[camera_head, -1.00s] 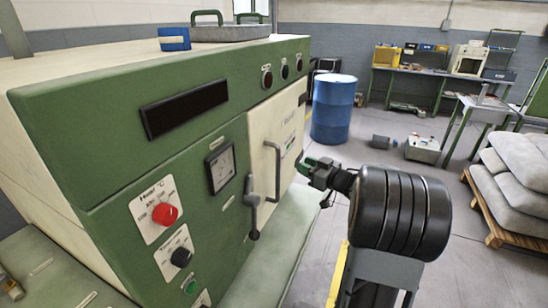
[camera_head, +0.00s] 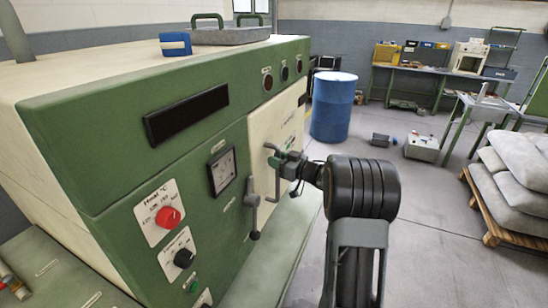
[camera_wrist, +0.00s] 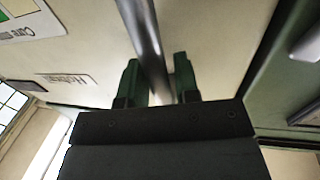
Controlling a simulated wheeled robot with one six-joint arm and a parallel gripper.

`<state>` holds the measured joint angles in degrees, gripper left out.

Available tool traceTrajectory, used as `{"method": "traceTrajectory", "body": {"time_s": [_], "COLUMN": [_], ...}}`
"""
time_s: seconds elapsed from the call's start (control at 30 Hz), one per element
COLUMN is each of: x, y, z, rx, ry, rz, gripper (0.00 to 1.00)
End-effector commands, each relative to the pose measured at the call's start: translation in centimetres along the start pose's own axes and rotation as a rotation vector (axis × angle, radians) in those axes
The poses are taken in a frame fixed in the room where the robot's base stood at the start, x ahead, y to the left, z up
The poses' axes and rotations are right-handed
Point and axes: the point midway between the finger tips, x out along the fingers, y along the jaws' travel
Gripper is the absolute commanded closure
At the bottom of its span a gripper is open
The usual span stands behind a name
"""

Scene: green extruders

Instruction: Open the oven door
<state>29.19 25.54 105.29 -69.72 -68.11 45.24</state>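The oven door (camera_head: 291,125) is the cream panel in the green machine front, and it looks closed. Its handle is a vertical metal bar (camera_head: 277,178) on the door. My gripper (camera_head: 278,160) is at the upper part of this bar, to its right in the head view. In the wrist view the bar (camera_wrist: 148,45) runs between my two green fingers (camera_wrist: 154,80). The fingers stand apart, with a gap on both sides of the bar. A grey lever (camera_head: 252,205) sits on the green front, left of the handle.
The green ledge (camera_head: 268,262) runs below the oven front. A blue barrel (camera_head: 333,108) stands behind on the floor. Sacks on a pallet (camera_head: 510,170) are at the right.

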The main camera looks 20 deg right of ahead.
Motion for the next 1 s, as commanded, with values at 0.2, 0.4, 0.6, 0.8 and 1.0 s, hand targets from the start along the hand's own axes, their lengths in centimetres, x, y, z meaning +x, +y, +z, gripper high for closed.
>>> {"method": "traceTrajectory", "body": {"time_s": [0.2,0.4,0.6,0.8,1.0], "x": [1.29,1.43,1.41,1.40,1.40], "y": [-0.03,-0.01,-0.01,-0.01,-0.01], "z": [-0.02,0.00,-0.01,-0.02,-0.03], "rx": [0.000,-0.001,-0.001,-0.001,-0.001], "ry": [0.000,0.000,0.000,0.000,0.000], "rz": [-0.001,0.000,0.001,0.001,0.000], "gripper": [0.71,0.71,0.78,0.97,1.00]}}
